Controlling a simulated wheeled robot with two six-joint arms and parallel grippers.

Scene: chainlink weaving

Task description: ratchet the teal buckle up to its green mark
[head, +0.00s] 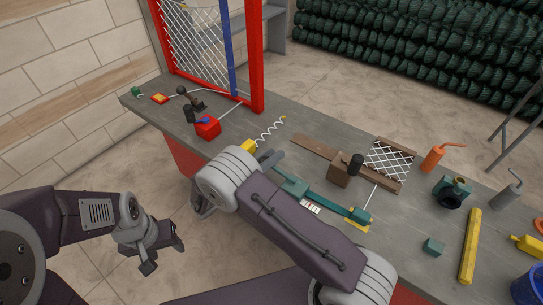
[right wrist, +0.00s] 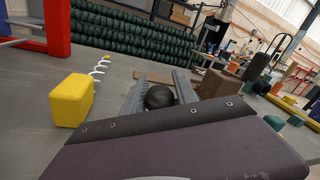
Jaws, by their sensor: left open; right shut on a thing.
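The teal buckle (head: 295,187) sits on the grey bench, partly hidden behind my right arm. A teal strap (head: 335,206) runs from it toward a teal end block (head: 362,214) on a yellow base. A white scale strip (head: 311,207) lies beside the strap. I cannot make out the green mark. My right gripper (head: 268,160) is at the near bench edge by the buckle. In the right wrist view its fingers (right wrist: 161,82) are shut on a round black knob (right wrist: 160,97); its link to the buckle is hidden. My left gripper (head: 164,250) is open and empty, off the bench over the floor.
A yellow block (right wrist: 71,100) with a white coil stands left of my right gripper. A brown block (head: 341,171) with a black knob and a mesh panel (head: 388,160) are beyond. A red frame (head: 256,60) rises at the back left. Several tools lie right.

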